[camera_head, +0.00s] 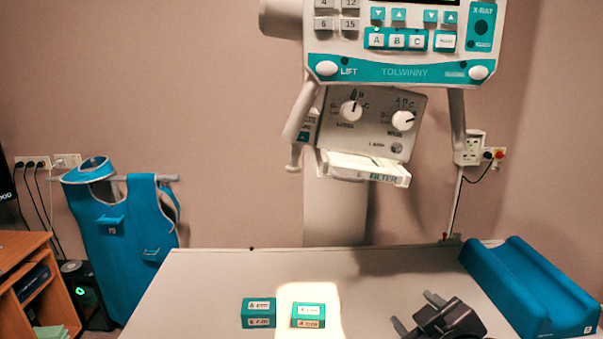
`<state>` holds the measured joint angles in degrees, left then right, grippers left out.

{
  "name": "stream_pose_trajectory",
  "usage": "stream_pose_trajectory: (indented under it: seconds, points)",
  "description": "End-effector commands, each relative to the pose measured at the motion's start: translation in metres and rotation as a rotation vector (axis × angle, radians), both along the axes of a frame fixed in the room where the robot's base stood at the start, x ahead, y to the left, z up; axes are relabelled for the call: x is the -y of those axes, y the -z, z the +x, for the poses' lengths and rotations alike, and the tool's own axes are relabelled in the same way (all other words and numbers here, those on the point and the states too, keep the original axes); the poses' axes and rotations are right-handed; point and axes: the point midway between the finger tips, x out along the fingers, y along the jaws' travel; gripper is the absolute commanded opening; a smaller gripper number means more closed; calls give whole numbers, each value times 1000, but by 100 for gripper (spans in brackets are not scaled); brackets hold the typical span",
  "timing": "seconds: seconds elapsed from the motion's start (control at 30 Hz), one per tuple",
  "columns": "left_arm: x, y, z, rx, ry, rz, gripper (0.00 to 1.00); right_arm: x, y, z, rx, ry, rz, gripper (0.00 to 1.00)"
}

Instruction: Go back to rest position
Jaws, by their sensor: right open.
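My right gripper (416,311) is low in the head view, right of centre, over the grey table (210,275). Its two dark fingers point up and to the left and stand apart with nothing between them. My left gripper is not in the view. Two small teal boxes with white labels lie on the table to the left of my right gripper. The left box (258,312) is outside the bright patch of light, and the right box (308,315) is inside it.
A blue trough-shaped cushion (515,280) lies on the table's right side. The X-ray unit (400,65) with its knobs and filter tray (368,170) hangs above the back of the table. A blue apron (125,225) hangs at the left, near a wooden desk (30,275).

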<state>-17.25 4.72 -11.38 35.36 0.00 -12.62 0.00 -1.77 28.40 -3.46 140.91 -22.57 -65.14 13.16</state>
Motion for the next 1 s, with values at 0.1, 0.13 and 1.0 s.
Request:
stream_pose_trajectory:
  seconds: [0.1,0.13,1.0]
  points:
    - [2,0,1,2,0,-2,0,6,81,-39,-264,129,107,55]
    - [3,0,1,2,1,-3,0,8,96,-48,-319,155,124,55]
    - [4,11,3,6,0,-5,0,-2,399,-164,-951,382,267,55]
